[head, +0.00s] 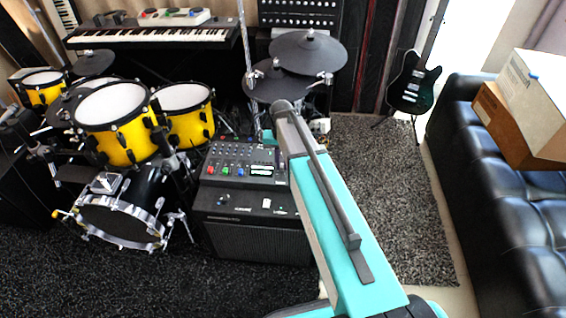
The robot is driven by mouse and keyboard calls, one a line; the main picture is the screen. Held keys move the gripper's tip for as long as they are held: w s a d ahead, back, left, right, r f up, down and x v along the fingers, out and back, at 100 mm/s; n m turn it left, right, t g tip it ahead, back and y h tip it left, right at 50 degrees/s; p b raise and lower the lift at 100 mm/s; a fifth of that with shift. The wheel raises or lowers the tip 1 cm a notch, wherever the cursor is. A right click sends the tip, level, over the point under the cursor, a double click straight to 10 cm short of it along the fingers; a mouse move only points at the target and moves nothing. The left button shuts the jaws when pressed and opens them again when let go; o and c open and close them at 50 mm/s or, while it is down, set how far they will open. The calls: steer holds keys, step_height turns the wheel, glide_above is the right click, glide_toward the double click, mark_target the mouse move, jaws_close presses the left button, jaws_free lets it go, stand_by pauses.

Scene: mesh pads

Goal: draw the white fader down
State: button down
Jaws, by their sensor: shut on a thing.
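A dark mixer (240,182) with several coloured knobs and small controls sits on top of a black amplifier, left of my arm. The white fader cannot be picked out at this size. A small pale patch shows on the mixer's right part, but I cannot tell whether it is a fader or a display. My arm, teal and grey, reaches from the lower right up past the mixer's right edge and covers part of that side. My gripper does not show; the arm hides the place beyond its bend.
The black amplifier (255,240) stands under the mixer. A yellow drum kit (118,150) is close on the left, with dark cymbal pads (308,52) behind. A keyboard (150,36) stands at the back. A grey rug (385,175), guitar (413,85) and black sofa (490,190) lie right.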

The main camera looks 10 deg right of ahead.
steer(key=shift+s+a, duration=0.2)
steer(key=shift+s, duration=0.55)
steer(key=shift+s+a, duration=0.25)
steer(key=shift+s, duration=0.55)
steer(key=shift+s+a, duration=0.2)
steer(key=shift+s, duration=0.55)
steer(key=c, duration=1.8)
jaws_free()
steer(key=shift+s, duration=0.1)
steer(key=shift+o, duration=0.3)
steer(key=shift+r, duration=0.1)
steer(key=shift+r, duration=0.15)
step_height(320, 180, up, 13)
steer(key=p, duration=0.1)
steer(key=shift+r, duration=0.2)
